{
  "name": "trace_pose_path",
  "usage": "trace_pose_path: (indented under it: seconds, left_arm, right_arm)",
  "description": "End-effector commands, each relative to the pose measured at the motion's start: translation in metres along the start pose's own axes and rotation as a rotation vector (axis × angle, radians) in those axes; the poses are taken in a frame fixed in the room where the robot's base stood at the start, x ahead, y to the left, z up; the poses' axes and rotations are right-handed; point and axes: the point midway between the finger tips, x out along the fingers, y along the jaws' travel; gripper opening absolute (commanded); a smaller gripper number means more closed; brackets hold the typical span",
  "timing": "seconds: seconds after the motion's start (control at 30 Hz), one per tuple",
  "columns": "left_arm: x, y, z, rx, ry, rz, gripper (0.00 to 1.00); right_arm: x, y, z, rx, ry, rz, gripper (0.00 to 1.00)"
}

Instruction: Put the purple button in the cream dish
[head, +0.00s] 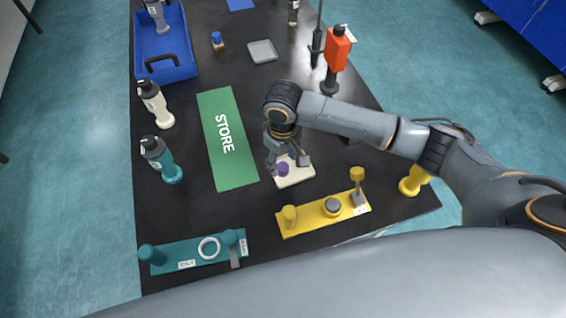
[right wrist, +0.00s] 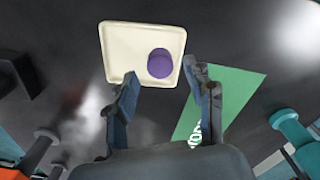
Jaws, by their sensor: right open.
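The cream dish (head: 300,176) lies on the black table, right of the lower end of the green STORE mat. The purple button (head: 283,169) appears inside it, toward the left side. In the right wrist view the purple button (right wrist: 160,63) sits within the rim of the cream dish (right wrist: 121,42), right of its middle. My right gripper (head: 287,162) is over the dish; in its wrist view the two fingers (right wrist: 163,82) are apart with nothing between them, at the dish's near edge. My left gripper is out of view.
The green STORE mat (head: 220,115) lies left of the dish. A yellow fixture plate (head: 312,213) and a teal fixture plate (head: 185,252) are nearer me. Bottles, a blue crate (head: 188,69), a grey tray (head: 263,57) and a red tool (head: 337,50) stand farther off.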

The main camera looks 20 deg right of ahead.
Motion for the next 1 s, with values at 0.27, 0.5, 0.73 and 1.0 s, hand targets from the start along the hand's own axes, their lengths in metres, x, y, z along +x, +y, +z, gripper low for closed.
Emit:
trace_pose_path:
  seconds: [0.27, 0.5, 0.73, 1.0]
  left_arm:
    - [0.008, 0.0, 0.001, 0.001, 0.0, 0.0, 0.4]
    - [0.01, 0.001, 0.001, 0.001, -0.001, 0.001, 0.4]
    - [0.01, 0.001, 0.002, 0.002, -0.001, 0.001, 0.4]
    - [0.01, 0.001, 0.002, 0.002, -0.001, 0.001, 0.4]
  right_arm:
    - [-0.06, 0.0, -0.002, -0.001, 0.005, 0.001, 0.53]
    - [-0.091, 0.0, -0.001, 0.001, 0.002, 0.0, 0.53]
    - [-0.097, 0.0, 0.0, 0.001, 0.0, 0.001, 0.53]
    - [-0.096, 0.0, -0.001, 0.001, 0.0, 0.0, 0.53]
